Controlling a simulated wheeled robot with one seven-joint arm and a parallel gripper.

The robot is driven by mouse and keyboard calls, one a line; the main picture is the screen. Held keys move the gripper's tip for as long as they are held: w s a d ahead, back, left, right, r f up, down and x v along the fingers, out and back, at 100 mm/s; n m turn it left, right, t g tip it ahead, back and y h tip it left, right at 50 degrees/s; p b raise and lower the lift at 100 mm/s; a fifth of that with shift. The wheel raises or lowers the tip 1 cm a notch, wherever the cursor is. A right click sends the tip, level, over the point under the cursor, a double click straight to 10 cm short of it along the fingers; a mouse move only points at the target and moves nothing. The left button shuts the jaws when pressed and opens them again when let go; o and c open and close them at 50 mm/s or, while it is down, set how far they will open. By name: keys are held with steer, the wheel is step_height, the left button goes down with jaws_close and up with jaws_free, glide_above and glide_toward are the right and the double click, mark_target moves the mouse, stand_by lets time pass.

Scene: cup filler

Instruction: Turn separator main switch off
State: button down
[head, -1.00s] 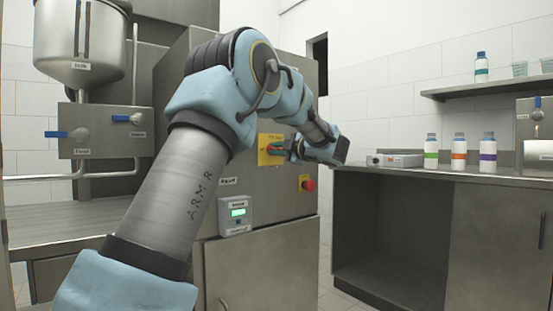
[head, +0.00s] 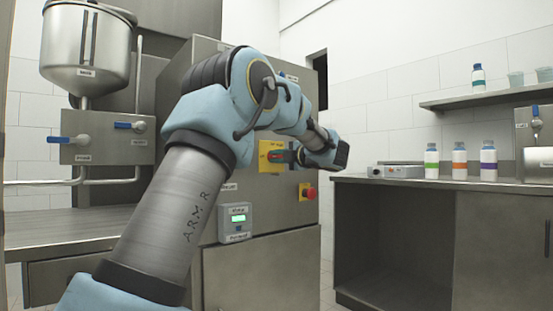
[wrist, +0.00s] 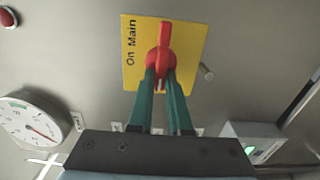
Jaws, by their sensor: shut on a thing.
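The separator main switch is a red rotary handle (wrist: 165,45) on a yellow plate (wrist: 190,40) marked "On" and "Main". The plate is on the steel cabinet's front and also shows in the head view (head: 264,158). In the wrist view the handle lies upright, along the plate's lettering. My gripper (wrist: 163,80) has its green fingers closed on either side of the handle's near end. In the head view my gripper (head: 278,156) is at the plate and partly covers the handle.
A red button (head: 308,192) on a yellow base is just below right of the switch. A grey box with a green display (head: 237,218) is below it. A round dial (wrist: 35,125) shows in the wrist view. A counter with bottles (head: 459,160) stands at right.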

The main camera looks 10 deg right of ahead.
steer(key=shift+f, duration=0.1)
steer(key=c, duration=0.9)
jaws_free()
steer(key=shift+o, duration=0.2)
steer(key=shift+s+d, duration=0.1)
steer(key=v, duration=1)
steer(key=shift+s+p, duration=0.25)
steer(key=shift+p, duration=0.2)
steer(key=shift+d, duration=0.15)
